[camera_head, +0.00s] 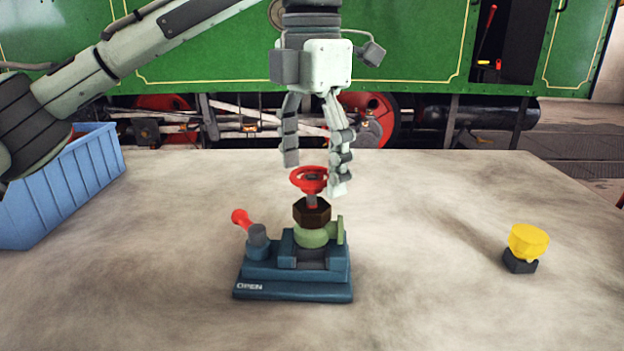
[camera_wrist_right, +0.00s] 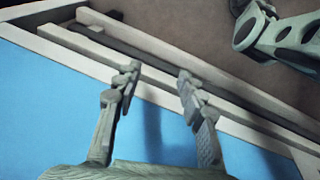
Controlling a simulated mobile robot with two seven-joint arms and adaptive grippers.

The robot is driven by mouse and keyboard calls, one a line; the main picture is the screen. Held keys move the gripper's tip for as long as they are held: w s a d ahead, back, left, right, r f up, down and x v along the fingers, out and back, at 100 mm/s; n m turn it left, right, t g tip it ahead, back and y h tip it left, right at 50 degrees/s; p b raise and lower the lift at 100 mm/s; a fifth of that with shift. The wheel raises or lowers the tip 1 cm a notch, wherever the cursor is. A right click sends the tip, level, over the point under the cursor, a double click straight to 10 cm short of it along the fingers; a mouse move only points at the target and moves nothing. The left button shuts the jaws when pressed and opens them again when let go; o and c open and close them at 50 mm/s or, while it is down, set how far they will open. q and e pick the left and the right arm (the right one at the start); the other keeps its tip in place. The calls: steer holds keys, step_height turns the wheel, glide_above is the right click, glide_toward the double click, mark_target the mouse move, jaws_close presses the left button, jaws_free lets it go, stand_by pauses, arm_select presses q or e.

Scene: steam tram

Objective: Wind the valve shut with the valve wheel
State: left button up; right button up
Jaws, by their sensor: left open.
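The red valve wheel (camera_head: 309,180) sits on a stem above a dark brown hex nut (camera_head: 312,212) and a pale green valve body (camera_head: 318,236). These stand on a dark blue base (camera_head: 292,288) marked OPEN at its front left. A red-tipped lever (camera_head: 241,218) leans left from a grey post on the base. My left gripper (camera_head: 314,174) points down over the wheel with its fingers apart, one on each side of the rim. Whether they touch the rim is not clear. My right gripper (camera_wrist_right: 158,76) shows only in the right wrist view, fingers apart and nothing between them.
A blue bin (camera_head: 62,195) stands at the left on the pale tabletop (camera_head: 430,290). A yellow-topped black piece (camera_head: 527,243) stands at the right. The green steam tram (camera_head: 420,50) is behind the table. The table's front and right are mostly clear.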

arm_select(q)
steer(key=shift+r, duration=2.35)
